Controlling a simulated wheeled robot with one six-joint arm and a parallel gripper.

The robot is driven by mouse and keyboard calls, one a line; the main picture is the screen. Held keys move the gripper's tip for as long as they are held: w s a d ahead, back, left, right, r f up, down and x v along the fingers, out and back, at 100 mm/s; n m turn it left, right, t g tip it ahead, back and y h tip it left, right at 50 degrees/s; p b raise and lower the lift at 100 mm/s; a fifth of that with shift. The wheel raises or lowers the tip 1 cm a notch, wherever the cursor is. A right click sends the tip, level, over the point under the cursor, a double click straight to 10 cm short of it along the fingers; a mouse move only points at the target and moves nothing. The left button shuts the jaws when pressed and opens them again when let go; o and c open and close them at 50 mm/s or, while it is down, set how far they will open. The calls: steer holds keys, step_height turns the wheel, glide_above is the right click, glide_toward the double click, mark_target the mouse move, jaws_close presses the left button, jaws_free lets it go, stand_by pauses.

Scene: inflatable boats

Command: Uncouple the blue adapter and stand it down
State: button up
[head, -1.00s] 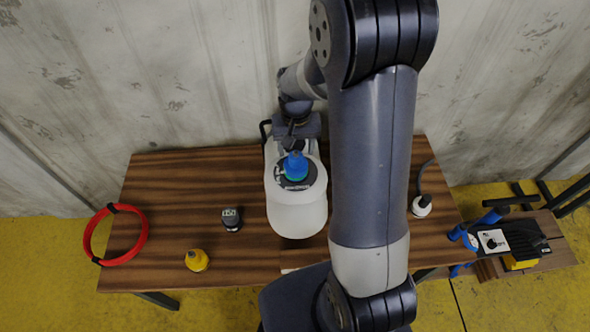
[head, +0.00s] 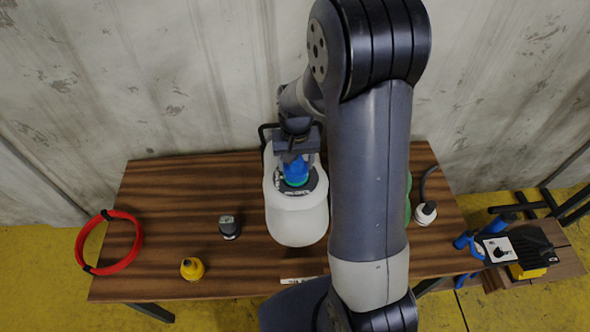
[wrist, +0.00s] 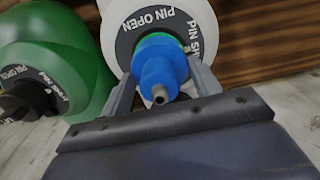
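The blue adapter (head: 296,170) sits in the valve on top of the white inflatable boat (head: 298,225), which lies on the wooden table (head: 180,190). In the wrist view the blue adapter (wrist: 158,66) stands inside a dark ring reading "PIN OPEN", with a green rim at its base. My gripper (head: 295,156) is over the adapter from the wall side. In the wrist view my gripper's fingers (wrist: 162,68) lie one on each side of the adapter. Thin gaps seem to show beside it; contact at the tips is unclear.
A yellow adapter (head: 192,268) and a dark, pale-topped adapter (head: 229,227) stand left of the boat. A red hose coil (head: 110,243) lies at the table's left edge. A green boat (wrist: 45,60) is beside the white one. A white-ended hose (head: 425,213) and a pump (head: 515,245) are right.

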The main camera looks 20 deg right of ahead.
steer(key=shift+s+f, duration=0.25)
steer(key=shift+f, duration=0.1)
steer(key=c, duration=0.5)
steer(key=n, duration=0.4)
steer(key=n, duration=0.2)
steer(key=shift+n, duration=1.1)
